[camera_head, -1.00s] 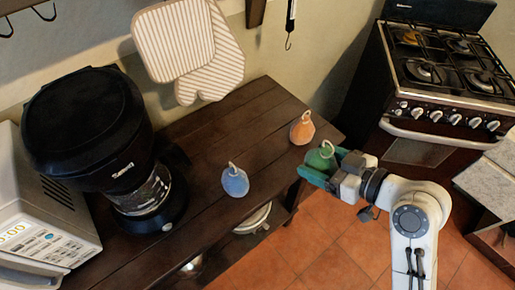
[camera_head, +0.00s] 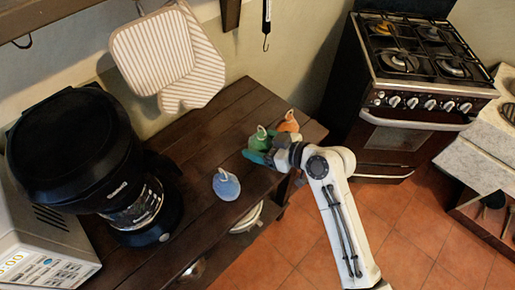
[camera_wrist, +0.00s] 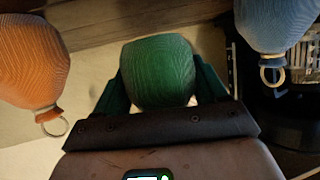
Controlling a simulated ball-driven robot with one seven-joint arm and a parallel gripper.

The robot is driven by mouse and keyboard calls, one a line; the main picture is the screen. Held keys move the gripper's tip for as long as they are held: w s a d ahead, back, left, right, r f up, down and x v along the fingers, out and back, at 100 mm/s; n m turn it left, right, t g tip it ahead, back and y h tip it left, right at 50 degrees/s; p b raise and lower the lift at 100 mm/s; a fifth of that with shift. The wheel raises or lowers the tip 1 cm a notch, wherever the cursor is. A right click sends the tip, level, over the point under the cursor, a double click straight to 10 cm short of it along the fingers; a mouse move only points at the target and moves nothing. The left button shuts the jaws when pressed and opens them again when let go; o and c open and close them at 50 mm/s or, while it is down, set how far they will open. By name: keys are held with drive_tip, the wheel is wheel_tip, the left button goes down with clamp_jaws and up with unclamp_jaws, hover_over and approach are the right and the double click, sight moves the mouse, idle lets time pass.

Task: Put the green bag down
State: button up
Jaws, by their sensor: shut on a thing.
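The green bag (camera_head: 259,140) is a small rounded sack with a ring on top. My gripper (camera_head: 262,156) is shut on it, with teal fingers on both sides. In the wrist view, the green bag (camera_wrist: 158,72) sits upright-looking between the two fingers (camera_wrist: 160,88). It is over the dark wooden table (camera_head: 200,140), between the orange bag (camera_head: 289,122) and the blue bag (camera_head: 226,184). I cannot tell whether its base touches the tabletop. My gripper partly hides its lower part.
The orange bag stands close behind the green one and is partly hidden. A black coffee maker (camera_head: 75,150) and a microwave (camera_head: 35,245) fill the table's left. Striped oven mitts (camera_head: 190,75) hang on the wall. The stove (camera_head: 415,75) is to the right.

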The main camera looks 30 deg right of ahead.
drive_tip(key=shift+w+a+f, duration=0.1)
drive_tip(key=shift+w+f, duration=0.25)
drive_tip(key=shift+w, duration=0.05)
drive_tip(key=shift+w+f+p, duration=0.15)
drive_tip(key=shift+f+p, duration=0.35)
drive_tip(key=shift+f, duration=1.25)
drive_tip(key=shift+f, duration=0.15)
drive_tip(key=o, duration=1.6)
drive_tip(key=shift+c, duration=0.2)
